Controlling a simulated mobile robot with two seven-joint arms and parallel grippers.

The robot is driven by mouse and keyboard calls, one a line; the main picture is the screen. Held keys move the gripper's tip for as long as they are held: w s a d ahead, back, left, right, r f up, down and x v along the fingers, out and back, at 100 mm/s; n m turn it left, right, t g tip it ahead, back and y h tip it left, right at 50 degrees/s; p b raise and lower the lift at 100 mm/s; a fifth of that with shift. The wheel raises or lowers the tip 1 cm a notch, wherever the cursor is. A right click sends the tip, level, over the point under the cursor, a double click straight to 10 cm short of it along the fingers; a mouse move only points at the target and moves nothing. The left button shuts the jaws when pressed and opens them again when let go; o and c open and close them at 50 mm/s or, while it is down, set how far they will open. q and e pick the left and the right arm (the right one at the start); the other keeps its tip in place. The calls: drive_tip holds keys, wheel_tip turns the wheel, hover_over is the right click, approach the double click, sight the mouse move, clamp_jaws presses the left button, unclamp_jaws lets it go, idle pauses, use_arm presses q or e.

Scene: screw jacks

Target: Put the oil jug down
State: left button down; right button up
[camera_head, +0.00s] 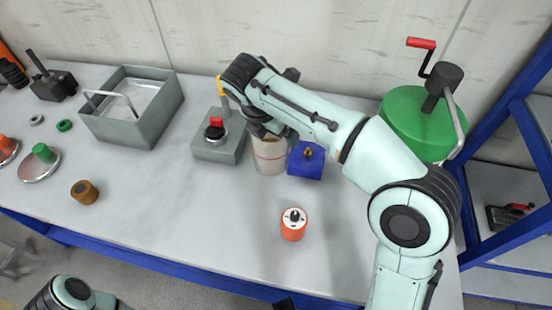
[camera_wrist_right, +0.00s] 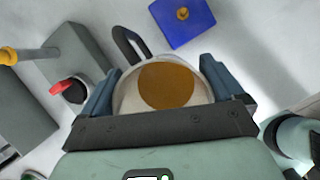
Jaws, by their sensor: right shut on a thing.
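The oil jug (camera_head: 270,158) is a pale, see-through round vessel with a red line, upright below my right gripper (camera_head: 268,132). In the right wrist view, brown oil shows inside the jug (camera_wrist_right: 166,86), and its dark handle (camera_wrist_right: 127,45) sticks out at the upper left. My right gripper (camera_wrist_right: 157,84) has a blue-grey finger on each side of the jug and is shut on it. The jug's base is at or just above the bench top; I cannot tell if it touches.
A blue block (camera_head: 306,160) stands close right of the jug. A grey block with a red switch (camera_head: 218,140) stands left. An orange-red cylinder (camera_head: 293,226) is in front, and a green drum (camera_head: 418,125) is at right. The bench (camera_head: 190,215) is clear in front left.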

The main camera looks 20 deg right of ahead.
sight(273, 140)
wheel_tip(273, 140, down, 5)
drive_tip(key=shift+w+r+b, duration=0.1)
drive_tip(key=shift+r+b, duration=0.05)
drive_tip(key=shift+b, duration=0.3)
drive_tip(key=shift+f+b, duration=0.6)
drive_tip(key=shift+f, duration=1.75)
drive_tip(key=shift+r, duration=0.1)
drive_tip(key=o, duration=1.1)
drive_tip(key=shift+f, duration=0.2)
drive_tip(key=shift+r, duration=0.1)
